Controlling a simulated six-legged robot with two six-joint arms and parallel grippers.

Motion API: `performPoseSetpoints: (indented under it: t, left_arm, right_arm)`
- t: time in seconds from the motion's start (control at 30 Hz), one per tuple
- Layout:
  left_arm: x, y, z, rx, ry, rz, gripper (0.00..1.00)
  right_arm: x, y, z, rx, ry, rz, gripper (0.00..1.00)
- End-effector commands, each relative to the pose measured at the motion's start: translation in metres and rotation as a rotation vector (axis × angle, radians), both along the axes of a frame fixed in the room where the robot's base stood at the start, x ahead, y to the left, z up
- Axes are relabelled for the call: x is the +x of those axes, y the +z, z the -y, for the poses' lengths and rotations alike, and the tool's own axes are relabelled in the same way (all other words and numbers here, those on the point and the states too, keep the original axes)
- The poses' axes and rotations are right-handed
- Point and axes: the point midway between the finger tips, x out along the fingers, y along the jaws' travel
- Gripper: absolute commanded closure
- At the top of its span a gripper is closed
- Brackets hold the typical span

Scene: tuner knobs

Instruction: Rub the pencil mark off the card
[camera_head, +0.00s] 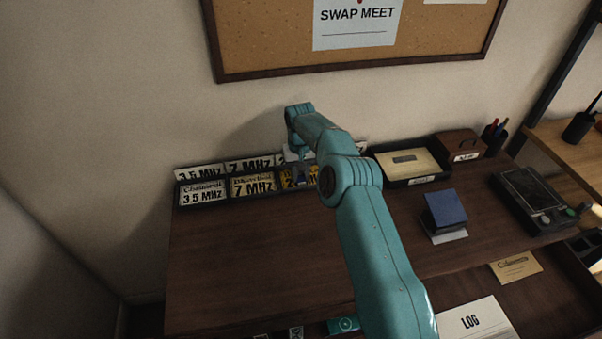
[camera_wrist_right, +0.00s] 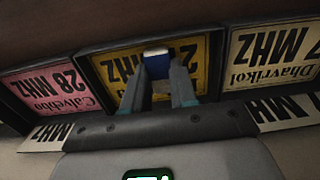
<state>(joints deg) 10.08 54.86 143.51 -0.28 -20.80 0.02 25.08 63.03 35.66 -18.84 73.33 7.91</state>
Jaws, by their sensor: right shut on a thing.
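A yellow card (camera_head: 288,181) reading what looks like 21 MHz stands in a dark slot of the card rack at the back of the desk. It also shows upside down in the right wrist view (camera_wrist_right: 112,70). My right gripper (camera_wrist_right: 158,72) is shut on a small blue eraser with a white end (camera_wrist_right: 156,55). The white end is over the card's face, at or very near it; I cannot tell if they touch. The eraser and fingers cover the middle of the card. I can make out no pencil mark. My left gripper is not in view.
A white 7 MHz card (camera_head: 253,186) and a 3.5 MHz card (camera_head: 203,193) stand left of it in the head view. A pink 28 MHz card (camera_wrist_right: 45,98) is beside it. A tray (camera_head: 412,179) and blue block (camera_head: 445,209) stand right. The desk's front left is clear.

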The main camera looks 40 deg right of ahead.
Motion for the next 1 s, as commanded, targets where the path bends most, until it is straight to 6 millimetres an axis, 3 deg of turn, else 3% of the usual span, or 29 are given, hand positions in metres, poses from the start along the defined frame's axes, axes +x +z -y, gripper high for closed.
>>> performPoseSetpoints:
  t: [0.3, 0.73, 1.0]
  left_arm:
    - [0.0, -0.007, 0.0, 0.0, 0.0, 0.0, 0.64]
    - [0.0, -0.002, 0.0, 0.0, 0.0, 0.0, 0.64]
    - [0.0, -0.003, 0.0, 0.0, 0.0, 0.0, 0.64]
  right_arm:
    - [-0.016, -0.002, 0.02, -0.001, -0.001, -0.003, 0.98]
    - [0.0, -0.001, -0.006, 0.001, 0.002, -0.003, 0.98]
    - [0.001, -0.001, -0.007, 0.0, 0.0, -0.002, 0.98]
